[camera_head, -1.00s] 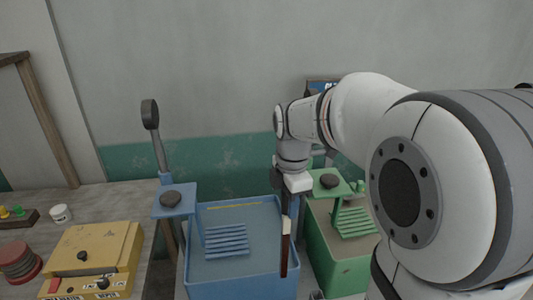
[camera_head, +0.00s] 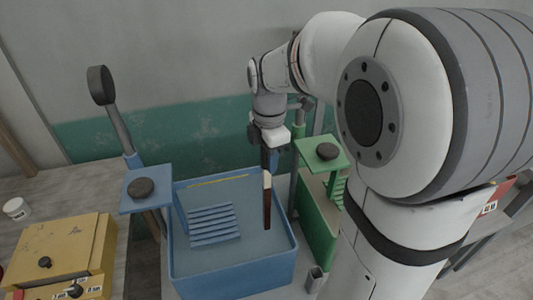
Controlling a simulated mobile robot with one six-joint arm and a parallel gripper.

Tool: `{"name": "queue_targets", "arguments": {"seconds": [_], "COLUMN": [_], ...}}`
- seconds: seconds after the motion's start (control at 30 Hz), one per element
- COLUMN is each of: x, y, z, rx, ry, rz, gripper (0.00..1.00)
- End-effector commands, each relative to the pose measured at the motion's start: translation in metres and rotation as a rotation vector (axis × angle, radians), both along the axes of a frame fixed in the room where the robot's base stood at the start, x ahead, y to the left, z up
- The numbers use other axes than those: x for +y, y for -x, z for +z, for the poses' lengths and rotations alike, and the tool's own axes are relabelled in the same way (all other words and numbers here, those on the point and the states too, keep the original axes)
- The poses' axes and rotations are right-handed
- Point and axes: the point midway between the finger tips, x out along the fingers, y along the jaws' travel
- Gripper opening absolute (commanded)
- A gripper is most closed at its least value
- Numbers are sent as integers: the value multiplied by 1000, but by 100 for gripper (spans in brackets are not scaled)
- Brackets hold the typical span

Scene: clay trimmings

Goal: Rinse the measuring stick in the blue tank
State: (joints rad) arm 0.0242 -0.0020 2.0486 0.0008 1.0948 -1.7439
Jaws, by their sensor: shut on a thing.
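The blue tank (camera_head: 232,279) stands in the lower middle, with a ribbed blue rack (camera_head: 214,224) inside it. My gripper (camera_head: 270,150) points down above the tank's right part. It is shut on the measuring stick (camera_head: 267,205), which hangs upright below it. The stick is dark reddish brown with a pale band on its upper part. Its lower end shows against the inside of the tank near the right wall. I cannot tell whether the tip touches the liquid or the tank floor. My arm hides part of the scene at the right.
A blue platform (camera_head: 146,203) with a dark knob stands at left. A yellow box (camera_head: 62,250) and white jar (camera_head: 16,208) lie farther left.

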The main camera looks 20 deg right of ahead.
Motion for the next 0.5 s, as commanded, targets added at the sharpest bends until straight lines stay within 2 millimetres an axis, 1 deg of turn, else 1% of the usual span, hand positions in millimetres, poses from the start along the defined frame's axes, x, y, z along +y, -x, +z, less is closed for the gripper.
{"name": "queue_targets", "arguments": {"seconds": [0.03,0.5], "x": [0,1], "y": [0,0], "z": [-11,-67], "rx": [1,1], "ry": [0,0], "rz": [1,3], "gripper": [0,0]}}
